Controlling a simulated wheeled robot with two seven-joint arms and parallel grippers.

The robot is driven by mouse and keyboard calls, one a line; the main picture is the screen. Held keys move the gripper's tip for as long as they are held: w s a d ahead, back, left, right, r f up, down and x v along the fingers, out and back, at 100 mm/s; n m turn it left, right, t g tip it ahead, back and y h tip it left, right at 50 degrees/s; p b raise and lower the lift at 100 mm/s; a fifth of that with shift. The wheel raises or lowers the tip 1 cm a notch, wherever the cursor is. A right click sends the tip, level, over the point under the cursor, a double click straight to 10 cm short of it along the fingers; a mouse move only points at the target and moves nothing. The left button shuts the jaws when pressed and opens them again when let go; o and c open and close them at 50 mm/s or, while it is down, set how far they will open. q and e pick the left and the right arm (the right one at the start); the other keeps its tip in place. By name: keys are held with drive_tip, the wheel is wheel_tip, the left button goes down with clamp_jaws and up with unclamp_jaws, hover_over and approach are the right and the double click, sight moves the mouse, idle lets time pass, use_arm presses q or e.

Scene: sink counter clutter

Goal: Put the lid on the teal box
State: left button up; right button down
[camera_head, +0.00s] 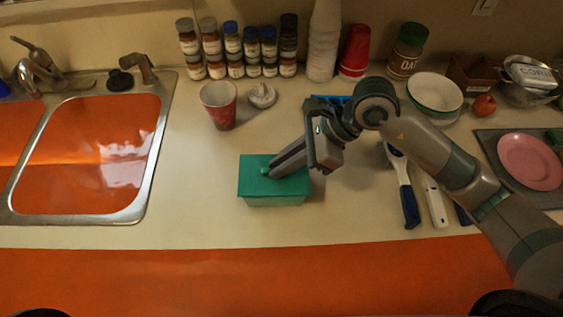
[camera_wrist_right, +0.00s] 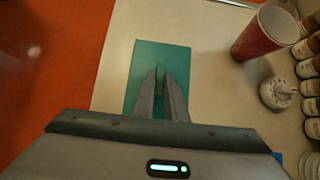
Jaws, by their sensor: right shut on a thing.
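The teal box (camera_head: 275,201) stands on the counter in the middle of the head view, just right of the sink. Its dark teal lid (camera_head: 252,184) lies over the top of the box and looks flat and lined up with it. My right gripper (camera_head: 268,172) is shut on the small knob of the lid. In the right wrist view the fingers (camera_wrist_right: 160,75) close on the knob, in the middle of the lid (camera_wrist_right: 140,60). The fingers hide part of the lid, and whether it is fully seated cannot be told. My left gripper is not in view.
A red cup (camera_head: 219,106) and a small white object (camera_head: 262,96) stand behind the box. Spice jars (camera_head: 231,50) line the wall. Utensils (camera_head: 408,195) lie to the right. The sink (camera_head: 90,150) is left. The counter in front of the box is clear.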

drive_tip(key=shift+f+b, duration=0.3)
drive_tip(key=shift+b, duration=0.05)
idle(0.4)
idle(0.3)
drive_tip(key=c, duration=1.7)
unclamp_jaws()
drive_tip(key=shift+r, duration=0.15)
drive_tip(key=shift+r+p, duration=1.75)
drive_tip(key=shift+r, duration=2.1)
